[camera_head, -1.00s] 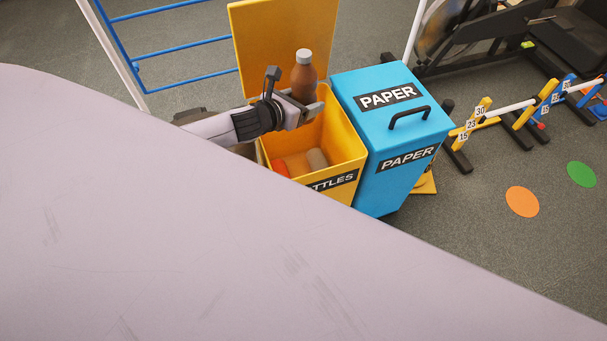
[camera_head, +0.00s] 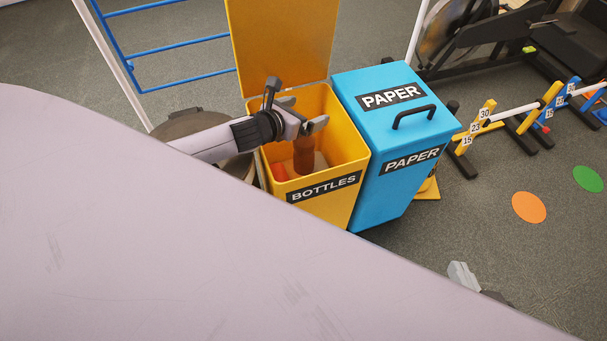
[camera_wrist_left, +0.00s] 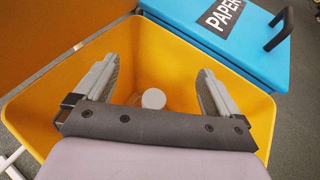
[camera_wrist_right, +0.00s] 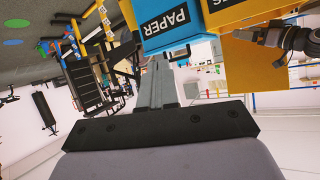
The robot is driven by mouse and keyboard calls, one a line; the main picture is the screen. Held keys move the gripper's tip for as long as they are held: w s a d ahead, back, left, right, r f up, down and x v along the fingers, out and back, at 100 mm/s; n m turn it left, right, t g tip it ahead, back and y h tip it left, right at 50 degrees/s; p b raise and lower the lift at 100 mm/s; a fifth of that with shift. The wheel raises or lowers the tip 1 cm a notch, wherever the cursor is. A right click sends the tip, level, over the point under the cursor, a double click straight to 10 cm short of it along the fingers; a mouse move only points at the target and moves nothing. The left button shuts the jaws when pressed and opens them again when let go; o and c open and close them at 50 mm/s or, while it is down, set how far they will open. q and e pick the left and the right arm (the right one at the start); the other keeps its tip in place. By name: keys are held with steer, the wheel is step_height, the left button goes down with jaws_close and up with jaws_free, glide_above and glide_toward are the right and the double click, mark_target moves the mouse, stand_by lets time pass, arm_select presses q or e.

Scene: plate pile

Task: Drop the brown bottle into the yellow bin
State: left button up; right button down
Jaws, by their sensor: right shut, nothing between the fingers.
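The yellow bin (camera_head: 357,160), labelled BOTTLES, stands open with its lid raised behind it. My left gripper (camera_head: 305,112) is over the bin's mouth with its fingers apart and empty. The brown bottle (camera_head: 304,158) is inside the bin, below the fingers and roughly upright; its upper part is hidden by the gripper in the head view. In the left wrist view its pale cap (camera_wrist_left: 153,98) shows between and beyond the open fingers. I cannot tell whether the bottle touches the bottom. My right gripper (camera_head: 463,275) is at the lower right; its fingers (camera_wrist_right: 160,85) are together, holding nothing.
A blue PAPER bin (camera_head: 392,125) with a closed lid and black handle stands against the yellow bin's right side. An orange-red item (camera_head: 279,172) lies in the yellow bin. A blue-barred rack stands behind; hurdles and floor discs are at right.

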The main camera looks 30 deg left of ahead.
arm_select(q)
steer(key=shift+s+a+r, duration=0.15)
steer(key=shift+s+r, duration=0.05)
steer(key=shift+s, duration=0.25)
steer(key=p+v, duration=0.2)
steer(key=v, duration=0.4)
arm_select(e)
steer(key=shift+s+d+h, duration=0.2)
steer(key=shift+d+h, duration=0.05)
steer(key=shift+d, duration=0.25)
steer(key=shift+s+d+h, duration=0.2)
steer(key=shift+d+h, duration=0.05)
steer(key=shift+d, duration=0.2)
arm_select(q)
steer(key=shift+s, duration=0.1)
